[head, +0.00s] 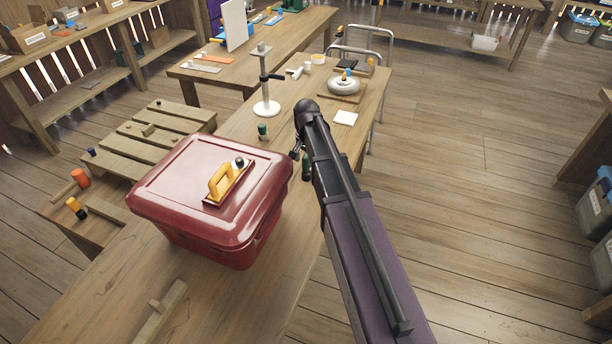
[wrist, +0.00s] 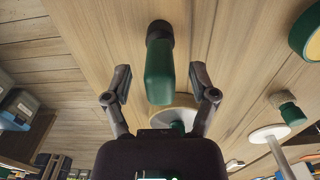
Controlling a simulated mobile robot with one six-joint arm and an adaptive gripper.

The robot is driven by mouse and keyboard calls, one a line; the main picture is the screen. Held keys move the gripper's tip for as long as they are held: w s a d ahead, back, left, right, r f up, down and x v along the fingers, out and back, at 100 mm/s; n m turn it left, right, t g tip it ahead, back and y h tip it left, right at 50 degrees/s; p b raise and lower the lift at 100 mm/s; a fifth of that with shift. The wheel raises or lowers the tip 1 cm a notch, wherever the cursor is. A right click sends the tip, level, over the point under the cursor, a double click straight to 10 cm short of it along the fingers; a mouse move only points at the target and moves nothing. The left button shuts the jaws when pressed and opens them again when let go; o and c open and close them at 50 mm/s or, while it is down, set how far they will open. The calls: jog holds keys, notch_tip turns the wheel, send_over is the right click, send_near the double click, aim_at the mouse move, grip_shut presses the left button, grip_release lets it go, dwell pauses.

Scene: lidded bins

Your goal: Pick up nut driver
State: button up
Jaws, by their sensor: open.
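A dark green handle with a black end, which looks like the nut driver (wrist: 160,72), stands out between my fingers in the wrist view. In the head view the green piece (head: 306,166) shows beside my gripper (head: 297,153), partly hidden by my arm. In the wrist view my gripper (wrist: 160,92) is open, with one finger on each side of the handle and a visible gap on both sides. The fingers do not appear to touch it.
A red lidded bin (head: 185,200) with a yellow-handled piece (head: 221,180) on its lid stands left of my gripper. A small green-topped object (head: 262,131) and a white stand (head: 266,108) are farther back. A white square (head: 345,118) lies to the right.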

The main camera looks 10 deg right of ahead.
jog(key=shift+f+b, duration=0.5)
jog(key=shift+f, duration=0.25)
grip_shut()
